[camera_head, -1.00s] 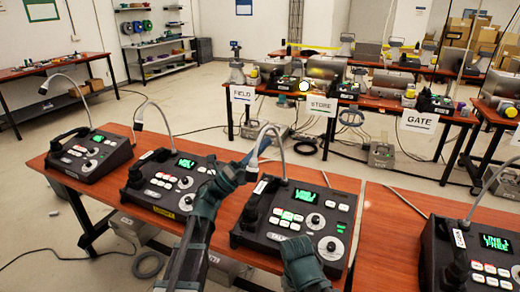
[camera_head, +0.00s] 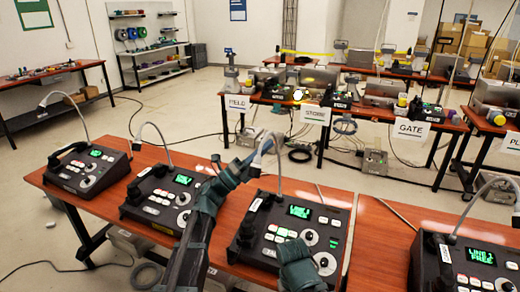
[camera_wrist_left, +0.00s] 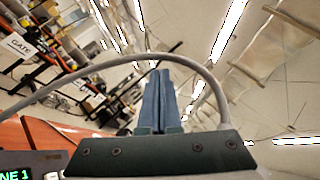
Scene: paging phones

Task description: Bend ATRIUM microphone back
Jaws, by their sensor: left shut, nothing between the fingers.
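The console in front of me (camera_head: 312,213) has a lit green screen and a thin grey gooseneck microphone (camera_head: 279,160) that arches up and over to the left. I cannot read an ATRIUM label on any console. My left gripper (camera_head: 262,150) is shut and empty, its blue fingers raised at the arch of this gooseneck. In the left wrist view the gooseneck (camera_wrist_left: 95,75) curves around the fingertips (camera_wrist_left: 158,75); I cannot tell whether they touch. My right gripper (camera_head: 297,262) is low in front of this console; its fingertips are hidden.
Two similar consoles with goosenecks stand to the left (camera_head: 165,200) (camera_head: 88,168), and another stands at the right (camera_head: 470,262). Tables behind carry signs such as STORE (camera_head: 315,115) and GATE (camera_head: 411,129).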

